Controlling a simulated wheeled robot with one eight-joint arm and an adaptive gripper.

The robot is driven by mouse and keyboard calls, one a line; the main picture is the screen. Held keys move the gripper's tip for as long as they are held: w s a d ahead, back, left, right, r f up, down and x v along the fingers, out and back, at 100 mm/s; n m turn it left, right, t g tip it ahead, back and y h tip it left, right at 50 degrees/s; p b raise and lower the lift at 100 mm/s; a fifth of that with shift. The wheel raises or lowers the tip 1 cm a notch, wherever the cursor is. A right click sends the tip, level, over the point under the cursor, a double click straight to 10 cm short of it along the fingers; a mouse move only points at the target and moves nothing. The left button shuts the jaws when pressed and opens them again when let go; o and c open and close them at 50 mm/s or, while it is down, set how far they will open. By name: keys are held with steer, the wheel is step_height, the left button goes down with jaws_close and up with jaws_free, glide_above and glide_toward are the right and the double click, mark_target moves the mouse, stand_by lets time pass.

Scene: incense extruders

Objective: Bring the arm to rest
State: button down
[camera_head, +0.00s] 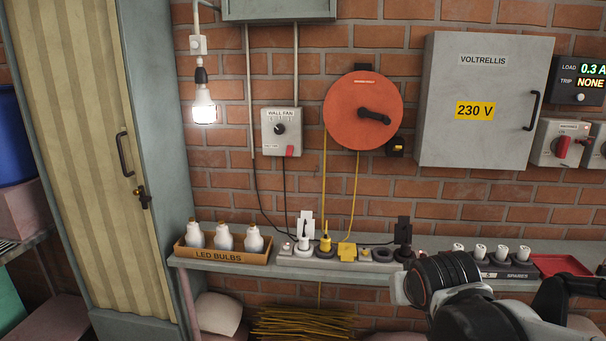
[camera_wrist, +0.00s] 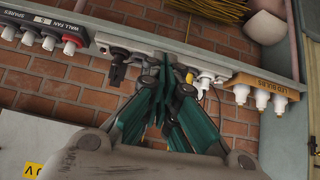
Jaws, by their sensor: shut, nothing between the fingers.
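My gripper (camera_wrist: 163,72) is in the wrist view, with its teal-padded fingers drawn together and nothing between them. That view is turned over, so the shelf runs along its top. The fingertips overlap the power strip and plugs in the picture; I cannot tell how far apart they are. In the head view my arm shows at the lower right, in front of the shelf's edge. The fingers cannot be made out there.
The shelf (camera_head: 225,265) holds an LED bulbs box (camera_head: 223,255), a yellow plug (camera_head: 325,243), a black plug (camera_head: 403,233), a spares rack (camera_head: 505,268) and a red tray (camera_head: 562,264). An orange cable reel (camera_head: 363,110) and grey cabinet (camera_head: 484,140) hang above. Open air lies before the wall.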

steer(key=s+g+y, duration=0.1)
steer(key=s, duration=1.5)
steer(key=shift+a+n+g, duration=0.15)
steer(key=shift+n+g, duration=0.25)
stand_by(0.7)
